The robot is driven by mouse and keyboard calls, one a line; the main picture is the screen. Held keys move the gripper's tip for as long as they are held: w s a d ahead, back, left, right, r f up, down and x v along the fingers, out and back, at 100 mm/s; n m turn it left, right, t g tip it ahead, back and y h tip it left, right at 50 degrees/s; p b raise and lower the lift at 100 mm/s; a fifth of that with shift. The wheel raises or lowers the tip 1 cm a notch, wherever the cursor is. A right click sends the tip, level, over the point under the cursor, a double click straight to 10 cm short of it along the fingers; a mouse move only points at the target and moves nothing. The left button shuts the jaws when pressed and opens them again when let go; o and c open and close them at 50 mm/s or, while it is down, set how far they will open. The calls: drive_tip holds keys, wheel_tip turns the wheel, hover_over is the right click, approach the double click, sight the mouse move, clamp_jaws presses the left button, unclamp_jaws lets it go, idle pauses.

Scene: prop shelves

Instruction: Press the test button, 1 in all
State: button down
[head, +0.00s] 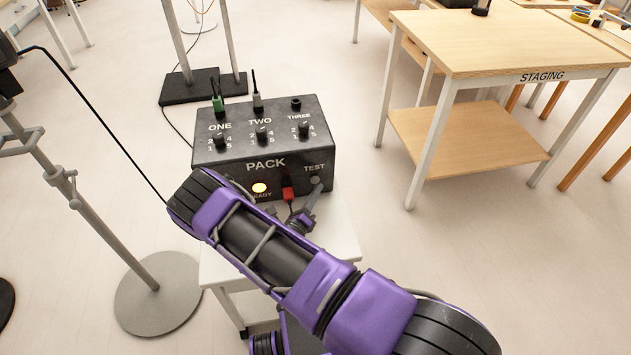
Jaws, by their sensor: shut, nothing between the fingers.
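The black control box (228,165) marked PACK stands on a small white table. The grey round test button (315,180) is at the right of its front face, under the word TEST. My gripper (314,192) is shut and empty, with its fingertips at or just below the button. I cannot tell whether they touch it or whether the button is pushed in. An amber lamp (259,188) glows at the lower left of the face, its label partly hidden by my purple arm.
A red part (287,192) sits between lamp and button, close to my gripper. Three knobs and two plugged leads, green (217,103) and grey (257,101), are on top. The white table (345,240) is small. A STAGING table (490,45) and a stand (158,290) flank it.

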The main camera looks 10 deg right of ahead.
drive_tip(key=shift+w, duration=0.1)
drive_tip(key=shift+w, duration=0.35)
drive_tip(key=shift+w, duration=0.4)
idle(0.7)
idle(0.4)
drive_tip(key=shift+s, duration=0.85)
drive_tip(key=shift+p, duration=0.3)
drive_tip(key=shift+s+p, duration=0.75)
drive_tip(key=shift+s, duration=1.75)
drive_tip(key=shift+r, duration=0.1)
